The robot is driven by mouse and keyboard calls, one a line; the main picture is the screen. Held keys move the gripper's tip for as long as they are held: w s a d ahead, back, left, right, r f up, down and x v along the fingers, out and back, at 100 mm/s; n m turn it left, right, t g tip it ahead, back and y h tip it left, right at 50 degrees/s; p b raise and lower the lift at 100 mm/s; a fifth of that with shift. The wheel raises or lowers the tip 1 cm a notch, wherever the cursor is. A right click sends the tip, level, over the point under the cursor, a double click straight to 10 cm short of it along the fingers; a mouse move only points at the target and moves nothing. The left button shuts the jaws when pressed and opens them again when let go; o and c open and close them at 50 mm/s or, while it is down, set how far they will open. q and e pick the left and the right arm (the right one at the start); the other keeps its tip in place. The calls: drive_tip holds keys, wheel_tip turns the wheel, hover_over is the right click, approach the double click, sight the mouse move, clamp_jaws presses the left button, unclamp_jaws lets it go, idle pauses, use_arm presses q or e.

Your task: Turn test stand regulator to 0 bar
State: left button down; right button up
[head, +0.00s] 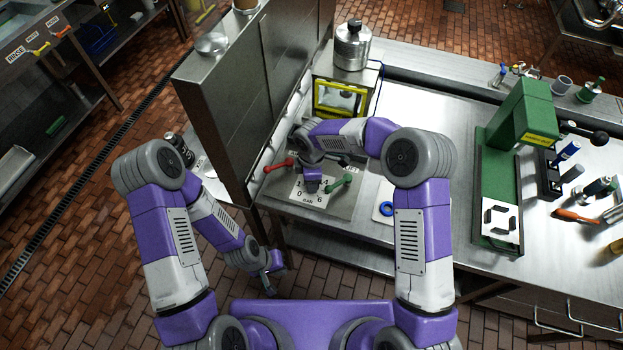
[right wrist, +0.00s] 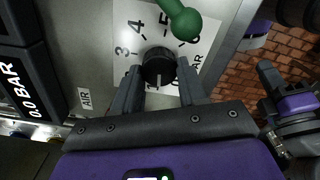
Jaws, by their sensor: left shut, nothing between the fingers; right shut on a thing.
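The regulator is a black round knob (right wrist: 159,66) on a white dial plate (right wrist: 128,18) in the right wrist view. My right gripper (right wrist: 158,84) is shut on the knob, one finger on each side. The knob's pale mark points down in that view, toward my wrist; the scale there is mostly hidden, and I cannot tell the exact value. The dial (head: 316,196) also shows in the head view, under my right gripper (head: 312,186). My left gripper (head: 268,281) is shut and empty, low in front of the bench; it also shows in the right wrist view (right wrist: 272,84).
A green-knobbed lever (head: 340,183) and a red lever (head: 279,164) stand close beside the dial. A black display (right wrist: 28,85) reads 0.0 BAR. A steel cabinet (head: 224,110) rises at the left.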

drive_tip(key=n, duration=0.3)
drive_tip(key=shift+w+d+r+n, duration=0.1)
drive_tip(key=shift+r+n, duration=0.1)
drive_tip(key=shift+n, duration=1.8)
drive_tip(key=o, duration=0.8)
drive_tip(key=shift+c, duration=0.2)
drive_tip(key=shift+f, duration=0.1)
wheel_tip(320, 180, up, 8)
drive_tip(key=shift+f+p, duration=0.15)
drive_tip(key=shift+p, duration=0.15)
